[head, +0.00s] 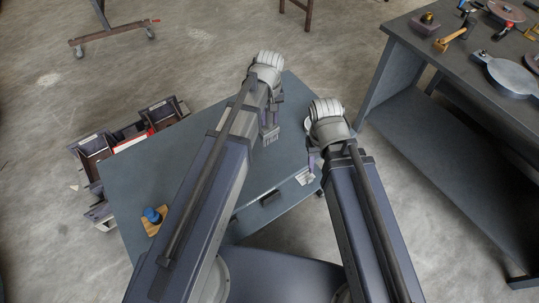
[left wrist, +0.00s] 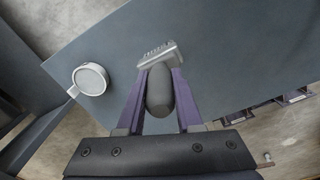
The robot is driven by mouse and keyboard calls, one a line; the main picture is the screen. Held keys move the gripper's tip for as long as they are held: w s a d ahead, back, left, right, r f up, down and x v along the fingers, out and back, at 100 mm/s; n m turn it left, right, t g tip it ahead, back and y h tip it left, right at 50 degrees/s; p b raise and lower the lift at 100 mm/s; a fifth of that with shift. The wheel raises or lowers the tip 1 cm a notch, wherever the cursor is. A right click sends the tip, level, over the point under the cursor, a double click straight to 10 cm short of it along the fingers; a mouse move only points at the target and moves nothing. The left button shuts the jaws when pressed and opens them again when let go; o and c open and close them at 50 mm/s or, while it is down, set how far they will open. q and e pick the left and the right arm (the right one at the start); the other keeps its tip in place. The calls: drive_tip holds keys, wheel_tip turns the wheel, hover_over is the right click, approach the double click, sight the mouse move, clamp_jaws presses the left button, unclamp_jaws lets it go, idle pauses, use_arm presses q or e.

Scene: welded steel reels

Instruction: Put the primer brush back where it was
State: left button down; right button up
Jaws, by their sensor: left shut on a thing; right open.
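My left gripper (left wrist: 158,100) is shut on what looks like the primer brush, with a dark rounded handle (left wrist: 160,92) and a flat grey, toothed head (left wrist: 158,54). In the head view this grey head (head: 270,136) shows below the left gripper (head: 272,115), over the grey-blue table (head: 150,165). I cannot tell whether it touches the table. My right gripper (head: 314,160) is open near the table's right edge, partly hidden by its own wrist. A small pale marked piece (head: 304,177) shows beside it on the table.
A blue item (head: 152,215) stands on a small wooden board at the table's left. Dark bins (head: 95,145) flank the table's left edge. The table's left-middle surface is clear.

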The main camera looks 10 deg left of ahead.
sight(269, 136)
use_arm(q)
drive_tip(key=shift+f+b, duration=5)
drive_tip(key=shift+b, duration=0.05)
drive_tip(key=shift+f, duration=0.1)
drive_tip(key=shift+f, duration=0.15)
drive_tip(key=c, duration=0.6)
unclamp_jaws()
drive_tip(key=shift+o, duration=0.2)
wheel_tip(269, 136, up, 13)
drive_tip(key=p, duration=1.2)
drive_tip(key=shift+f, duration=0.2)
drive_tip(key=s+d+m, duration=0.2)
drive_tip(key=s+m, duration=0.2)
drive_tip(key=s, duration=0.3)
drive_tip(key=s+d+m+y, duration=0.1)
drive_tip(key=s+d+m, duration=0.2)
drive_tip(key=s, duration=0.4)
drive_tip(key=shift+s+d+m, duration=0.35)
drive_tip(key=shift+m, duration=0.35)
